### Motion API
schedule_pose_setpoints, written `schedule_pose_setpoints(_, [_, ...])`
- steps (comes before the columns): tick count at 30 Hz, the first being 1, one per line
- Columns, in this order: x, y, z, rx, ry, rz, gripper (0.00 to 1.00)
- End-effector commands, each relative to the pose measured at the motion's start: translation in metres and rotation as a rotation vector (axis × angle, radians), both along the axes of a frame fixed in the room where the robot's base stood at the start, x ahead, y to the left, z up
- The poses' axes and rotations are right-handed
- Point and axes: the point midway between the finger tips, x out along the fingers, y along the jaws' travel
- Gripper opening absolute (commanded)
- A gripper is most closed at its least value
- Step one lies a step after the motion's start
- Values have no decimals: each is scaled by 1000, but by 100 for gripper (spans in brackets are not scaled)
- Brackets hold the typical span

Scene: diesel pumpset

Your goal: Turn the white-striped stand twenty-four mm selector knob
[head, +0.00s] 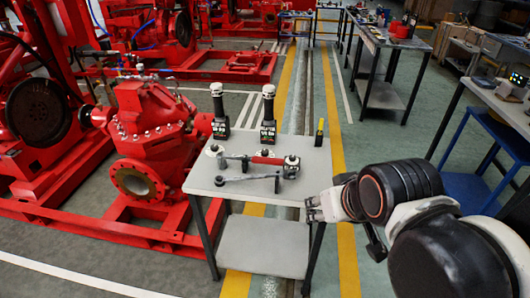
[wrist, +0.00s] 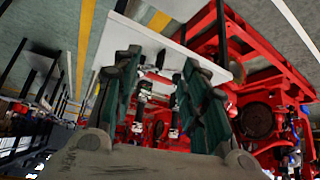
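Two dark upright stands with light rounded tops, the left stand (head: 220,118) and the right stand (head: 268,118), are at the back of a small grey table (head: 215,178). Each has a small green display and a pale patch low on its front. I cannot make out which one bears the white stripe, or the selector knob itself. My gripper (head: 312,208) is at the table's front right edge, apart from both stands. In the wrist view my gripper (wrist: 158,66) has its two fingers spread, with nothing held between them.
A red-handled tool (head: 266,160) and a grey wrench (head: 246,179) lie on the table in front of the stands. A yellow-and-black upright item (head: 319,132) stands at the back right corner. A red pump (head: 150,135) is close on the left.

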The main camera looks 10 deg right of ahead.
Motion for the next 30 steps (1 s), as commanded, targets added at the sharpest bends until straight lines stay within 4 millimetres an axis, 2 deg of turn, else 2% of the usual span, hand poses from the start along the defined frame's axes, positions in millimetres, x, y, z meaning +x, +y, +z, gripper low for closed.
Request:
schedule_pose_setpoints(6, [0,0,0,0,0,0,40])
schedule_pose_setpoints(8, [0,0,0,0,0,0,47])
schedule_pose_setpoints(9, [1,0,1,-1,1,2,47])
schedule_pose_setpoints(14, [19,1,20,-15,21,23,47])
schedule_pose_setpoints(21, [80,3,67,-62,94,103,47])
schedule_pose_setpoints(30, [170,7,102,-117,189,214,47])
